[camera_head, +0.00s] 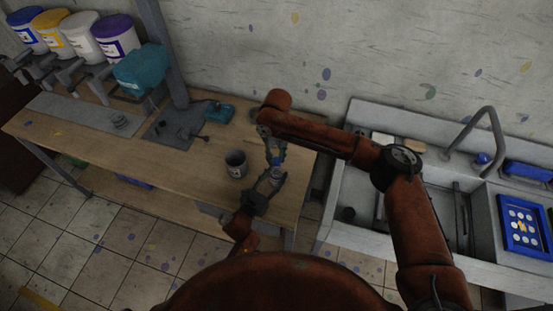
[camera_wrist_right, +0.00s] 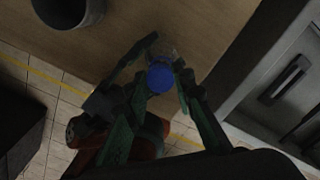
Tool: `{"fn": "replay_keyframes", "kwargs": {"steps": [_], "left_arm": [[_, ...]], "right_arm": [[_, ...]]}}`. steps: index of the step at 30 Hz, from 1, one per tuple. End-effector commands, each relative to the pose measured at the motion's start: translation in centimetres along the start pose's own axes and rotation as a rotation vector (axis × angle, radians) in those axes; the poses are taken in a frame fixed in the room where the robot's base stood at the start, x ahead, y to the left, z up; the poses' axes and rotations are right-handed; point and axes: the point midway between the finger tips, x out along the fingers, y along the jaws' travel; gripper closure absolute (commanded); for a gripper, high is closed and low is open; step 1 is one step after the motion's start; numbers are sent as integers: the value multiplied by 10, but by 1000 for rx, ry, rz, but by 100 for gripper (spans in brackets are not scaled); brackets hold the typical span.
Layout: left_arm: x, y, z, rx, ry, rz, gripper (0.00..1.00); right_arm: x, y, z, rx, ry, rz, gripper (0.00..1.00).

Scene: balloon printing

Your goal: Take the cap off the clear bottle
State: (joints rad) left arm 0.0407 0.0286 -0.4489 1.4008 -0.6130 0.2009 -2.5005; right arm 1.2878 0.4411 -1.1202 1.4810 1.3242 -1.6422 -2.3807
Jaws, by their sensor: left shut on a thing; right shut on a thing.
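The clear bottle (camera_head: 277,178) stands near the right end of the wooden table in the head view, mostly hidden by my grippers. Its blue cap (camera_wrist_right: 160,78) shows from above in the right wrist view; it also appears as a small blue spot in the head view (camera_head: 277,161). My left gripper (camera_head: 273,180) comes from the front edge and is shut around the bottle's body. My right gripper (camera_head: 277,154) points down from above, its fingers on either side of the cap and shut on it. I cannot tell whether the cap is still seated on the bottle.
A dark grey cup (camera_head: 236,164) stands just left of the bottle. A press with a teal head (camera_head: 140,70) and several paint buckets (camera_head: 116,35) fill the table's left. A sink (camera_head: 350,195) lies right of the table, across a gap.

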Motion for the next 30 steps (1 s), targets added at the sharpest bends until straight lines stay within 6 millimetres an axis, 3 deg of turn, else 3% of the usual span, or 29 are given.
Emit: {"fn": "replay_keyframes", "kwargs": {"steps": [1, 19, 30], "left_arm": [[-2, 2, -7, 0, 13, 6, 100], [-2, 2, -7, 1, 13, 5, 100], [-2, 2, -7, 1, 13, 4, 100]], "right_arm": [[-2, 0, 0, 1, -1, 0, 100], [-10, -1, 1, 2, -2, -1, 100], [-47, -1, 0, 2, -2, -1, 100]]}}
